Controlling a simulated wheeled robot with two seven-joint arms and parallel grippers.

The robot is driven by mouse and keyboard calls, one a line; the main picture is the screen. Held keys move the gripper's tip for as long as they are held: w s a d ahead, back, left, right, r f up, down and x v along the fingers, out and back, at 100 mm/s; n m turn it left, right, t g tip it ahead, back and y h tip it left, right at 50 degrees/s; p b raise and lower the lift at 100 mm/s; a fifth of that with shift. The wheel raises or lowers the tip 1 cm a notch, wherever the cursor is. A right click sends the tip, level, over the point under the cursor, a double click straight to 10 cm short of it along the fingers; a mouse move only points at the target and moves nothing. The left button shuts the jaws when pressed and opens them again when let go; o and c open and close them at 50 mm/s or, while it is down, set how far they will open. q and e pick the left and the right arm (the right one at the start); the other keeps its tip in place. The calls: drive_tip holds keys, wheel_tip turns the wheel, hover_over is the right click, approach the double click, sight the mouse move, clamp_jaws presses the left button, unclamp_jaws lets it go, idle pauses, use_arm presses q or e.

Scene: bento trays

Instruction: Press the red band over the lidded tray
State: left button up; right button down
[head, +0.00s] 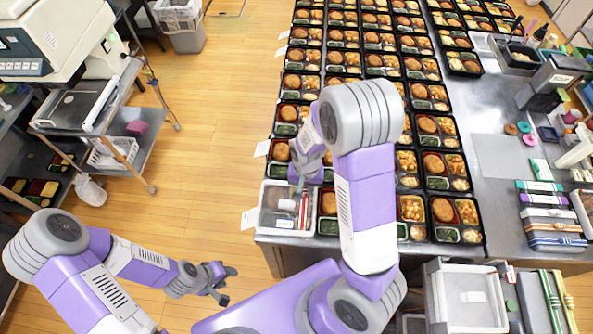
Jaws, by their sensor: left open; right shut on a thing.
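The lidded tray (271,218) sits at the near left corner of the bento table, under a clear lid with a pale label. The red band (304,211) shows as a narrow upright red strip at the tray's right side. My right gripper (300,186) reaches down over the tray's right part and is shut on the band; its arm hides part of the neighbouring trays. I cannot tell how far the band goes around the tray. My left gripper (222,283) is open and empty, over the floor left of the table.
Rows of open bento trays (442,209) fill the table to the right and behind. The steel table (497,215) has stacked boxes and tools at its right. A drawer unit (470,297) stands at the front right. A cart (97,120) stands left; the floor between is clear.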

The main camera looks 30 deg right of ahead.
drive_tip(key=shift+s+f+b, duration=0.3)
drive_tip(key=shift+f+b, duration=0.3)
drive_tip(key=shift+f, duration=0.05)
drive_tip(key=shift+f+b, duration=0.35)
wheel_tip(320, 180, down, 2)
drive_tip(key=shift+w+f+b, duration=0.1)
drive_tip(key=shift+f+b, duration=0.05)
drive_tip(key=shift+b, duration=0.85)
drive_tip(key=shift+f, duration=0.4)
drive_tip(key=shift+f, duration=0.1)
drive_tip(key=shift+f+b, duration=0.3)
drive_tip(key=shift+b, duration=0.2)
drive_tip(key=shift+f, duration=0.15)
